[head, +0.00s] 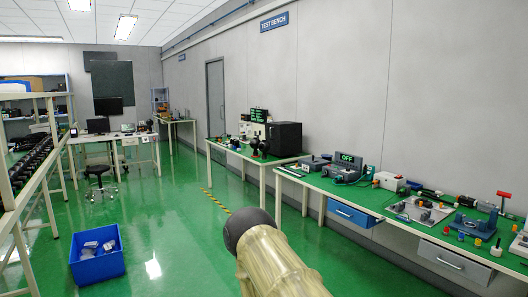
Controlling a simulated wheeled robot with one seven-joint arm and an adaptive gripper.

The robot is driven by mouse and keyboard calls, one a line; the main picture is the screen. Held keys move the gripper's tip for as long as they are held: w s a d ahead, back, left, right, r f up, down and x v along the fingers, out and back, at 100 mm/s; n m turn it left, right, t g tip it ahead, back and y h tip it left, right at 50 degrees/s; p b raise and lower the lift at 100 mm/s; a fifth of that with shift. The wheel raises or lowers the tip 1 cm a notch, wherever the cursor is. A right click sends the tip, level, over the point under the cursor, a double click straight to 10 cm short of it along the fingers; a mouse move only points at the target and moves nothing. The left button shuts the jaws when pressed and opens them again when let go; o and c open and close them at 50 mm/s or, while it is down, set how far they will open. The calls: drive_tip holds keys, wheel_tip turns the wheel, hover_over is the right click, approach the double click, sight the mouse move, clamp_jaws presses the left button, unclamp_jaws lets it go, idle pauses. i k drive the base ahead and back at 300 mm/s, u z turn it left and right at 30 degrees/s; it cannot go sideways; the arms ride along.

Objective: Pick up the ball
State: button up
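I cannot make out a ball for certain in the head view. Several small rounded items lie on the benches at the right, among them a small red item (265,147) on the middle bench and a small yellow item (376,182) on the near bench, but they are too small to tell. A beige link of my arm with a dark rounded end rises from the bottom centre and hides part of the floor. My gripper and its fingers do not show.
A near workbench (345,200) with tools and blue and grey drawers runs along the right wall. A blue bin (97,268) with packets stands on the floor at left, beside a shelf rack (50,150). A stool (98,180) stands farther back. The green floor between is open.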

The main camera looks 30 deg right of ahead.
sight(264, 146)
drive_tip(key=u, duration=0.15)
drive_tip(key=i, duration=3.8)
drive_tip(key=z, duration=0.45)
drive_tip(key=i, duration=1.65)
drive_tip(key=z, duration=0.95)
drive_tip(key=i, duration=2.1)
drive_tip(key=u, duration=0.45)
